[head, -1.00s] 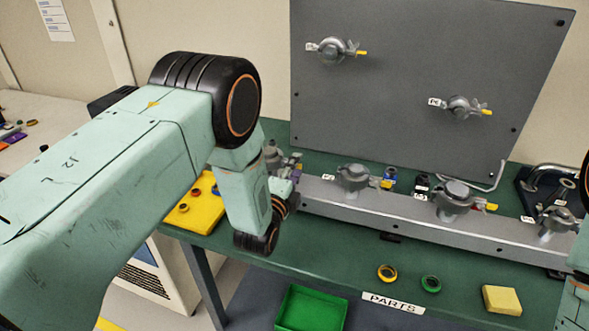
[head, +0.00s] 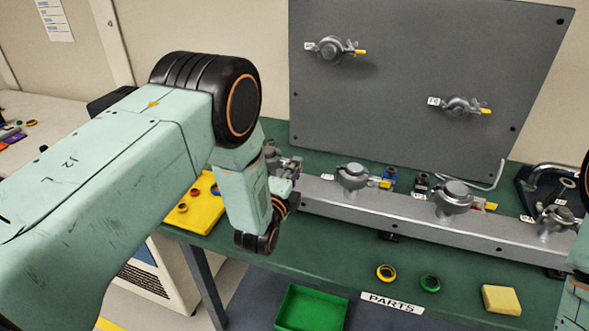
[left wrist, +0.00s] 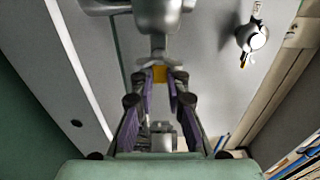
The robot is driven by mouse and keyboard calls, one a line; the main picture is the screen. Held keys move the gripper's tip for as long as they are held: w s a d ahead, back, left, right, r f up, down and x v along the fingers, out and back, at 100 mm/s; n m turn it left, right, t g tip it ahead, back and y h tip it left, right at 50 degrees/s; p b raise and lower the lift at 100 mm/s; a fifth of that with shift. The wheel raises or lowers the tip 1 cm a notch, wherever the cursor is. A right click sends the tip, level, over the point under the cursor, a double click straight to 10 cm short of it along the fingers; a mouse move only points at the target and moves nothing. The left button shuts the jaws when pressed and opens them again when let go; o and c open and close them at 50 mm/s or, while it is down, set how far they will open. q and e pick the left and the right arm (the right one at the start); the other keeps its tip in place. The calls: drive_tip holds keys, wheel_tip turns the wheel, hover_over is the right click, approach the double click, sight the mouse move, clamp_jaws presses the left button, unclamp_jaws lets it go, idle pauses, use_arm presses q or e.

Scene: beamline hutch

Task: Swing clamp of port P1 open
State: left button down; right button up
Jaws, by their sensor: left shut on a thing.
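In the head view the gripper (head: 297,166) is at the left end of the metal rail, beside the leftmost port clamp (head: 272,152). My left arm and wrist partly hide this clamp. I cannot read its label, so I cannot confirm that it is P1. My right gripper is out of view.
More clamped ports (head: 352,177) stand along the metal rail (head: 410,214); two others are on the upright grey panel (head: 400,80). A yellow tray (head: 198,210), a green bin (head: 312,309), two rings and a yellow block (head: 501,299) are nearby. The green bench front is mostly clear.

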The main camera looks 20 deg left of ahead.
use_arm(q)
drive_tip(key=shift+s+a, duration=0.1)
drive_tip(key=shift+a, duration=0.1)
drive_tip(key=s+a+m+g+h+b, duration=0.3)
drive_tip(key=s+a+m+g+h, duration=0.5)
drive_tip(key=h, duration=0.8)
drive_tip(key=m+g, duration=0.3)
drive_tip(key=m, duration=0.2)
drive_tip(key=shift+s+a+b, duration=0.35)
drive_tip(key=shift+a+b, duration=0.05)
drive_tip(key=shift+r, duration=0.1)
drive_tip(key=c, duration=1.3)
unclamp_jaws()
drive_tip(key=shift+a, duration=0.15)
